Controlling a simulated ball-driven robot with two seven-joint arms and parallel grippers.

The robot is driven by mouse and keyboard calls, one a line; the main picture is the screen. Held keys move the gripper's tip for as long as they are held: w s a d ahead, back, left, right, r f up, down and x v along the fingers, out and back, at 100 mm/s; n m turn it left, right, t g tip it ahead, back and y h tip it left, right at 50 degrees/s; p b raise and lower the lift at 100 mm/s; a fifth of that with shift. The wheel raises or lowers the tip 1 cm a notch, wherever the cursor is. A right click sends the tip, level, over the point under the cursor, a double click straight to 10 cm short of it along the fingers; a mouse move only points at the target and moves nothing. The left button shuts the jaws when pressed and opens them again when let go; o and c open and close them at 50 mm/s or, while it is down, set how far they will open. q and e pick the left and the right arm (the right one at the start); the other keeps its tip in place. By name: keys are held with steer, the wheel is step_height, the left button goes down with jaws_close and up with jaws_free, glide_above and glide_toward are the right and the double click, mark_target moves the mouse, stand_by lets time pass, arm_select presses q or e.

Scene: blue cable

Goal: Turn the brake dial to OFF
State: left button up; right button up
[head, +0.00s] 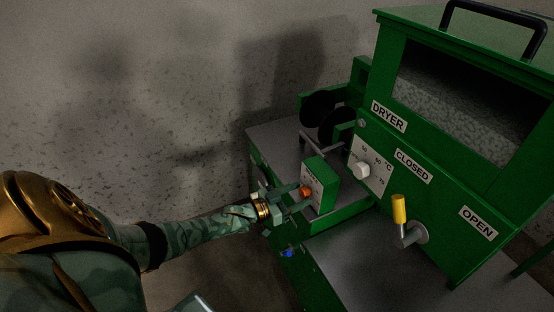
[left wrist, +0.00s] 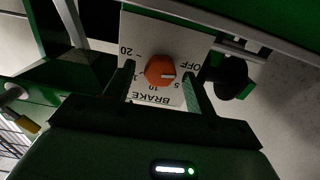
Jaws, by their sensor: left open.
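The brake dial is an orange knob (head: 306,191) on a white plate on the face of a small green box (head: 321,172). In the left wrist view the orange knob (left wrist: 160,70) has a white pointer mark on its right side, towards the 5. The plate (left wrist: 150,38) reads BRAKE, with 20, 10, 5 and OFF, upside down in this view. My left gripper (head: 298,197) is at the knob. In the wrist view its open fingers (left wrist: 160,88) stand on either side of the knob, with gaps showing.
A green dryer (head: 440,210) stands to the right, with a white temperature knob (head: 362,171) and a yellow-handled lever (head: 400,212) between CLOSED and OPEN labels. Black rollers (head: 318,108) are behind the box. A blue knob (head: 288,253) sits below my left gripper.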

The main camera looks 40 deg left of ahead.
arm_select(q)
steer(key=p+v, duration=0.2)
steer(key=v, duration=1.4)
steer(key=shift+p, duration=0.3)
steer(key=shift+s+a+f, duration=0.1)
steer(key=shift+s, duration=0.05)
